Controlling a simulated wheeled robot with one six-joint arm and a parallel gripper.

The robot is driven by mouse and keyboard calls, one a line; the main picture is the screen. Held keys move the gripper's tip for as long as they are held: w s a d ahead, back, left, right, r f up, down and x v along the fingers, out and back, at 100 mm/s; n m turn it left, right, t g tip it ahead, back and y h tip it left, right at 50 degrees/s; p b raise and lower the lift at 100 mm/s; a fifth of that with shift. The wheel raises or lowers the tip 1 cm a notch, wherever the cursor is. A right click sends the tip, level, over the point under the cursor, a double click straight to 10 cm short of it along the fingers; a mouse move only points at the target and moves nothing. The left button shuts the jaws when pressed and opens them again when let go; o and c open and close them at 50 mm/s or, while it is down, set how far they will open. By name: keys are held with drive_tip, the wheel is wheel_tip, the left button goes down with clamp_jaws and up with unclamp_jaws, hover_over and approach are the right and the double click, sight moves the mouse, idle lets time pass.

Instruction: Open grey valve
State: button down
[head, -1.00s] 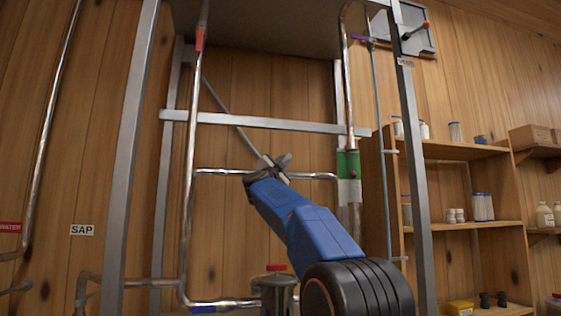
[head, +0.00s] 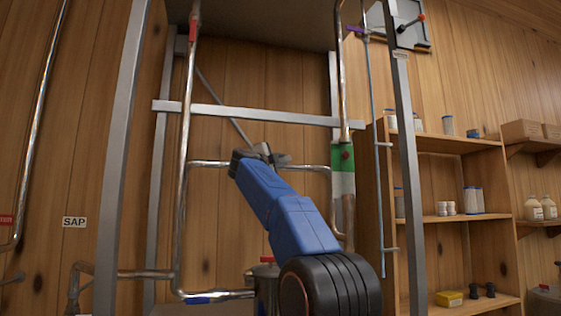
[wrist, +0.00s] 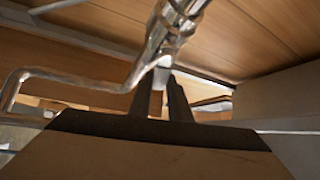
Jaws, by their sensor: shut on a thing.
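My gripper (head: 262,152) reaches up to the horizontal metal pipe (head: 208,163) between the two upright pipes. In the wrist view its two dark fingers (wrist: 168,95) are shut on a small light grey piece, the grey valve's handle (wrist: 162,76), just below a shiny pipe fitting (wrist: 172,28). In the head view the gripper covers most of the valve, so how far it is turned cannot be told.
A metal frame (head: 122,150) surrounds the pipes, with a crossbar (head: 250,115) above my gripper. A red valve handle (head: 193,28), a purple one (head: 355,30) and a green-and-white sight tube (head: 343,183) are nearby. Wooden shelves (head: 455,225) stand at the right.

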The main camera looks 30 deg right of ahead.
drive_tip(key=c, duration=1.6)
unclamp_jaws()
drive_tip(key=shift+c, duration=0.2)
drive_tip(key=v, duration=1.7)
drive_tip(key=shift+s+a, duration=0.1)
drive_tip(key=shift+c, duration=0.6)
